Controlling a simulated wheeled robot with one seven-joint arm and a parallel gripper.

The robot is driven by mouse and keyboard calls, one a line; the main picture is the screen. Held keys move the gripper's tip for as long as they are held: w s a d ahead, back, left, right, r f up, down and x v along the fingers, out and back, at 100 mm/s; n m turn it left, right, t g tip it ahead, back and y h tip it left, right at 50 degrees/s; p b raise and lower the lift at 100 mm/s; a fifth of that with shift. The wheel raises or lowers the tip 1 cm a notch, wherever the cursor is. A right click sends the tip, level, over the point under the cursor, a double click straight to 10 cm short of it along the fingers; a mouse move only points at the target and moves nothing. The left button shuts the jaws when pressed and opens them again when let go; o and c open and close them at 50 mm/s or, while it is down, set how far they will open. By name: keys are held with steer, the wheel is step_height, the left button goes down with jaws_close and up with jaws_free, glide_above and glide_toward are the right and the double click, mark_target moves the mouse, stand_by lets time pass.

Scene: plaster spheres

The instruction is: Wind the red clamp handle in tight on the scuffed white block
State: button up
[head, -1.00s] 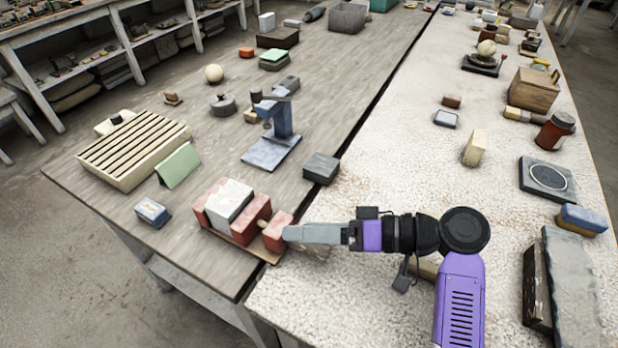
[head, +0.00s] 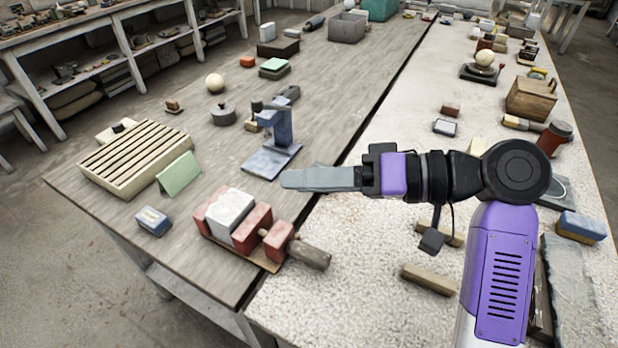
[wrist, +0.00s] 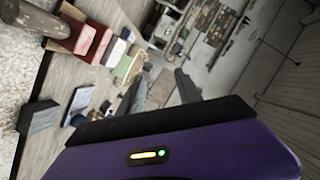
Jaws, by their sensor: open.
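The red clamp (head: 252,228) stands at the near edge of the grey wooden table. The scuffed white block (head: 229,210) sits between its red jaws; I cannot tell whether both jaws press on it. The red handle (head: 279,241) is on the clamp's right side, on a short shaft, with a brown cylinder (head: 309,254) sticking out to the right. My gripper (head: 284,180) is open and empty, above and behind the handle, apart from it. In the wrist view its fingers (wrist: 160,92) show, with the red clamp (wrist: 84,40) at upper left.
A blue-grey stand (head: 278,140) is just beyond my gripper. A dark grey box (wrist: 38,117) shows in the wrist view. A slatted cream box (head: 132,160), green card (head: 179,174) and small blue box (head: 152,220) lie to the left. A tan bar (head: 430,279) lies on the pale bench.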

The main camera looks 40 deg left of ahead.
steer(key=n+t+y+p, duration=0.2)
steer(key=n+t, duration=0.2)
steer(key=n, duration=0.3)
glide_above(310, 255)
steer(key=d, duration=0.2)
steer(key=f, duration=0.6)
steer(key=w+f, duration=0.1)
steer(key=f, duration=0.2)
steer(key=shift+d+f, duration=0.1)
steer(key=shift+f, duration=0.2)
steer(key=d+f+n+t, duration=0.1)
steer(key=f+n, duration=0.1)
steer(key=s+d+f+n+t+p, duration=0.1)
steer(key=d+f+n, duration=0.1)
steer(key=f, duration=0.1)
steer(key=d+f+n+t+p, duration=0.1)
steer(key=f+n, duration=0.1)
steer(key=shift+s+d+f+t, duration=0.2)
steer(key=shift+f+t, duration=0.1)
steer(key=shift+t, duration=0.1)
steer(key=shift+w+d+f+n+t, duration=0.2)
steer(key=shift+w+f+n+t, duration=0.1)
steer(key=shift+f+n, duration=0.1)
steer(key=shift+p+x, duration=0.9)
steer(key=shift+x, duration=2.95)
jaws_close()
